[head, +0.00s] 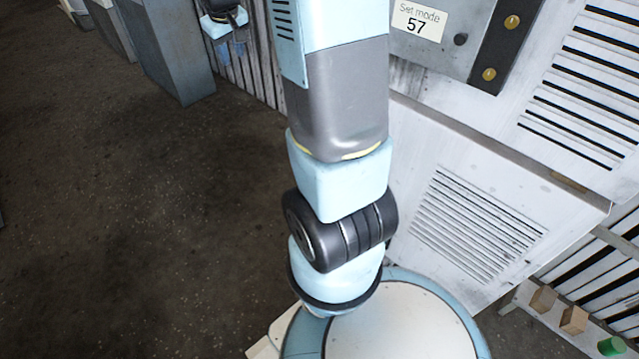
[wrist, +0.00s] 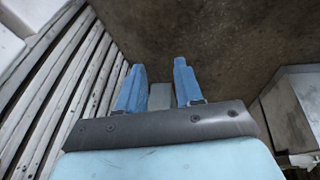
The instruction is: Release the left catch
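I cannot make out the left catch in either view. The white blower housing (head: 420,150) with louvred vents stands at the right in the head view, partly hidden behind my arm. My gripper (wrist: 160,68) shows two blue fingers standing apart in the wrist view. A small grey piece sits between their bases; I cannot tell what it is. In the head view my gripper (head: 231,50) is small at the top left, its blue fingers hanging down in front of a slatted wall, away from the housing's front panels.
A grey panel (head: 440,50) bears a label "Set mode 57", a dark knob (head: 460,39) and a dark strip with two amber knobs. Grey cabinets (head: 165,45) stand at the upper left. A low shelf at lower right holds blocks (head: 573,319). Dark floor (head: 120,230) is open at left.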

